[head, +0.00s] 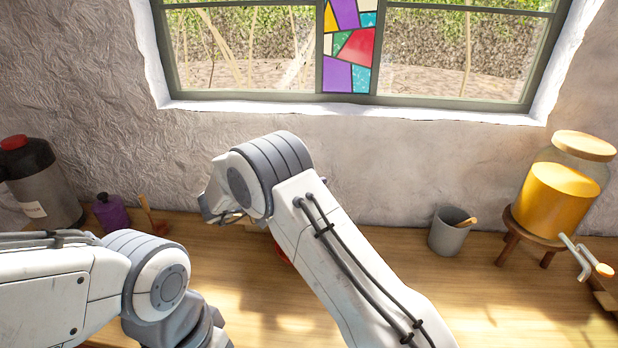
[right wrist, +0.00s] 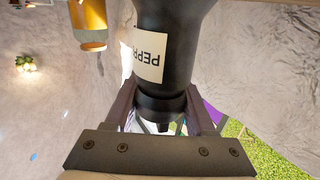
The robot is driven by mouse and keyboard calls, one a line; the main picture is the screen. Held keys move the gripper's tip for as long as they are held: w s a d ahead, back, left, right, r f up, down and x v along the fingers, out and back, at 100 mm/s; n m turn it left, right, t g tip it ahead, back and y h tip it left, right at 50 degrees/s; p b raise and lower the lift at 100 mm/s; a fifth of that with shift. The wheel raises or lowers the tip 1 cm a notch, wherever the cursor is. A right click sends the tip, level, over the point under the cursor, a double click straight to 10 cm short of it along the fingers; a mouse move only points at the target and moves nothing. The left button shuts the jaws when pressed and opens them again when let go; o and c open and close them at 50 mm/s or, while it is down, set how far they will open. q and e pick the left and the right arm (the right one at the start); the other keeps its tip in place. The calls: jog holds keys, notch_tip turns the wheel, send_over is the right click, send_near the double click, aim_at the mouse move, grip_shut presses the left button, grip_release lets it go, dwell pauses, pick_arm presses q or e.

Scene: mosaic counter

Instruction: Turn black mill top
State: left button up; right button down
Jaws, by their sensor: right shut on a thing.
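The black mill (right wrist: 172,45) shows in the right wrist view, upside down in the picture, with a pale label whose visible letters start "PEPP". My right gripper (right wrist: 163,106) has one finger on each side of the mill's narrow top end and is shut on it. In the head view my right arm covers the mill, and most of the right gripper is hidden there. My left arm comes in at the lower left of the head view; its gripper is out of sight.
A dark canister with a red lid (head: 42,185) and a purple bottle (head: 111,214) stand at the left. A grey cup (head: 448,234) and an amber jar (head: 560,195) on a wooden stand are at the right. Bare counter (head: 400,270) lies between my right arm and the cup.

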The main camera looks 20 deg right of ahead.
dwell(0.3)
jog(key=shift+c, duration=1.1)
grip_release()
jog(key=a+b, duration=0.1)
jog(key=a, duration=0.2)
jog(key=s+a+b, duration=0.1)
jog(key=a, duration=0.2)
jog(key=a+b, duration=0.1)
jog(key=a, duration=0.2)
jog(key=shift+s+a+f, duration=0.1)
jog(key=shift+s, duration=0.3)
jog(key=shift+s+a, duration=0.15)
jog(key=shift+a, duration=0.35)
